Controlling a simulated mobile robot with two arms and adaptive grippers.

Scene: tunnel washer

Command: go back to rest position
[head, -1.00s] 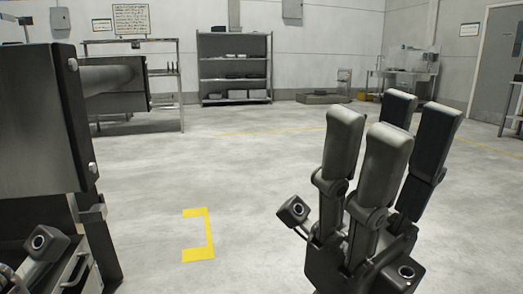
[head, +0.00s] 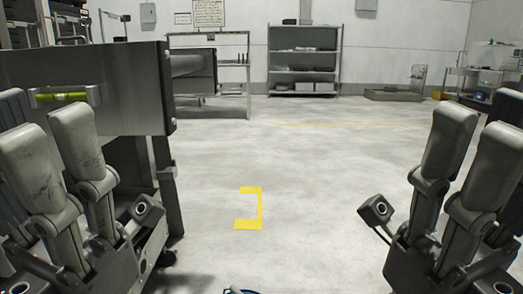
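In the head view my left gripper (head: 60,165) is at the left edge, fingers pointing up, in front of a grey metal machine. My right gripper (head: 462,165) is at the right edge over the bare floor, also with its fingers up. The visible fingers of each stand apart with nothing seen between them. Both grippers are partly cut off by the picture's edges.
The metal machine (head: 140,85) with a green level vial stands close at left. A yellow floor mark (head: 258,208) lies ahead on open concrete. A rack (head: 305,75), a metal table frame (head: 235,95) and a bench (head: 475,82) stand farther back.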

